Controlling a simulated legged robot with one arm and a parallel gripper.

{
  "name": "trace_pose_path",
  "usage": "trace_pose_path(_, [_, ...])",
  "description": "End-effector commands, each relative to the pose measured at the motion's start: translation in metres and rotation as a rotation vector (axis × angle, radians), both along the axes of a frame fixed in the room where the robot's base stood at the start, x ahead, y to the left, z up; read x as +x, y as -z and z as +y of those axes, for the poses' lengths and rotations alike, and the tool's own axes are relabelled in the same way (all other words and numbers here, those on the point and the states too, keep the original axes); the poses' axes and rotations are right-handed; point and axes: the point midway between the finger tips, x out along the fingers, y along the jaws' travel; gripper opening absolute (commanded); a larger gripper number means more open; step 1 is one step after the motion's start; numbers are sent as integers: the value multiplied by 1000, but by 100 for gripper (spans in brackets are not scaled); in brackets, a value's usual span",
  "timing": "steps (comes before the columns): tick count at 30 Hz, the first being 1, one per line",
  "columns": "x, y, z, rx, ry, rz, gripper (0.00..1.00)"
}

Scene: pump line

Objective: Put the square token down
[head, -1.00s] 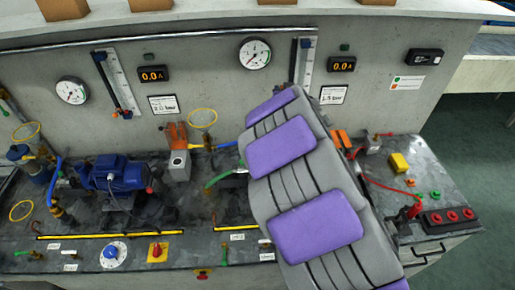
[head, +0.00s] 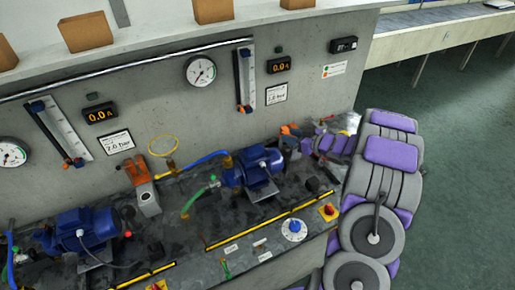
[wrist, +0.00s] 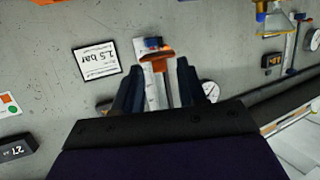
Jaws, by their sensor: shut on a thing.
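My gripper (wrist: 157,74) shows in the wrist view with its two dark fingers apart and shut on a small orange-brown piece (wrist: 156,58). This piece seems to be the square token; its full outline cannot be made out. It is held in front of the grey wall panel, clear of any surface in that view. In the head view my purple and grey arm reaches in from the right, over the right end of the bench (head: 190,225). The fingertips and the token are too small to make out there.
Two blue pumps (head: 252,167) with hoses stand on the bench, beside an orange-topped grey block (head: 148,198). A blue selector dial (head: 293,227) and a red knob on yellow (head: 328,210) are at the front edge. Green floor (head: 460,190) is open at right.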

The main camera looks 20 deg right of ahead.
Motion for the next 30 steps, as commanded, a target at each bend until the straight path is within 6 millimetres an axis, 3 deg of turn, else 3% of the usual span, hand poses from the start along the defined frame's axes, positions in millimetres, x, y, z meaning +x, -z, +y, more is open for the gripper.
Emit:
trace_pose_path(5, [-34,14,-25,0,-24,2,13])
trace_pose_path(10, [-34,23,-30,9,-34,1,13])
trace_pose_path(14, [-18,27,-10,15,-35,1,13])
trace_pose_path(24, [24,28,66,2,-38,1,13])
trace_pose_path(30, [44,32,88,4,-34,0,13])
